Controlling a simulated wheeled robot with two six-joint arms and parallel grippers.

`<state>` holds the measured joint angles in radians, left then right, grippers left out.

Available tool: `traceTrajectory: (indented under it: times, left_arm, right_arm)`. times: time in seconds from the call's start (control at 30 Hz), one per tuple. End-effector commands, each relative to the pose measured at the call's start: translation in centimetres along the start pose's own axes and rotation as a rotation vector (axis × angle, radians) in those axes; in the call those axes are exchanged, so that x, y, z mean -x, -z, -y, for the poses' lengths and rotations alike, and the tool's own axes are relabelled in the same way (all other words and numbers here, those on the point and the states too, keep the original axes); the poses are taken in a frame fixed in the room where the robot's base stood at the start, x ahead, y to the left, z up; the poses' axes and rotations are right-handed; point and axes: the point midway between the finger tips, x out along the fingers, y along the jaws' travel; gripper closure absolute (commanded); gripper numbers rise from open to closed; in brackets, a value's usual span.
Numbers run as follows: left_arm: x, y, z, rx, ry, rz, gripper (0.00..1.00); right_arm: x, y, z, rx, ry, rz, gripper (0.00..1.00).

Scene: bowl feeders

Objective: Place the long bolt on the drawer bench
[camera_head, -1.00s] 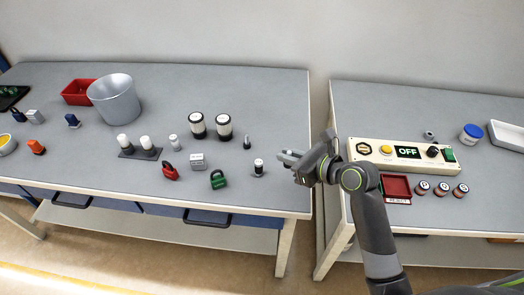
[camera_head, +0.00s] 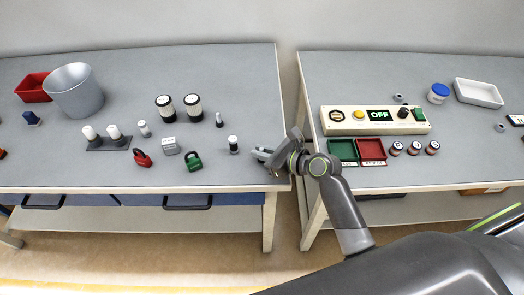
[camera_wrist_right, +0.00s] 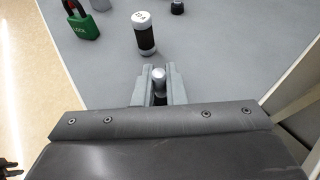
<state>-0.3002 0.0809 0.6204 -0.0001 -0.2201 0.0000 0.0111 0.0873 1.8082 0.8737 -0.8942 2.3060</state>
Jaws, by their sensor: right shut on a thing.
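My right gripper (camera_head: 262,154) is over the front right corner of the left bench (camera_head: 235,90), which has blue drawers with dark handles. My left gripper is not in view.
A small black-and-white cylinder (camera_head: 233,144) stands just left of the gripper; it also shows ahead in the wrist view (camera_wrist_right: 145,35). A green padlock (camera_head: 194,162) lies further left. Across a gap, the right bench (camera_head: 470,135) holds a control panel (camera_head: 340,121) and green and red trays.

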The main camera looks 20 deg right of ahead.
Motion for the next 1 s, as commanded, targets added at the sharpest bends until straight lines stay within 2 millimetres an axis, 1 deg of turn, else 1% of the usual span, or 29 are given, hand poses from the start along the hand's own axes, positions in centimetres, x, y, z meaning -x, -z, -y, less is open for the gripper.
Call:
traceTrajectory:
  times: [0.03,0.07,0.2,0.47,0.57,0.67,0.77,0.9,1.0]
  left_arm:
    - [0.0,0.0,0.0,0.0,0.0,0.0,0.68]
    - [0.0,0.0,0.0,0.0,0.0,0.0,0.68]
    - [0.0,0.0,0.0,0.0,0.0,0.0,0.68]
    - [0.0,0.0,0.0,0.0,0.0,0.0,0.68]
    - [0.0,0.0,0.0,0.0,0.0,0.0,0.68]
    - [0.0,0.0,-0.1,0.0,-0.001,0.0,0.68]
    - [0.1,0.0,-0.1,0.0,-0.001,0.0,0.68]
    - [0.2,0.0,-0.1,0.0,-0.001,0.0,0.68]
    - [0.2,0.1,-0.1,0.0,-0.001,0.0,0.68]
  right_arm:
    - [-0.1,0.2,0.0,-0.002,0.0,-0.001,1.0]
    - [-0.1,0.2,0.0,-0.002,0.0,-0.001,0.87]
    - [-0.1,0.2,0.0,-0.001,0.0,-0.001,0.68]
    - [-0.1,0.1,0.0,-0.001,0.0,0.0,0.68]
    - [0.1,-0.2,0.0,0.001,0.0,0.001,0.68]
    - [1.2,0.0,0.1,0.001,0.002,-0.002,0.68]
    - [3.0,0.0,0.0,0.003,0.001,-0.003,0.68]
    - [6.3,0.0,0.0,0.005,0.001,-0.004,0.68]
    - [8.3,0.0,0.1,0.004,0.002,-0.004,0.68]
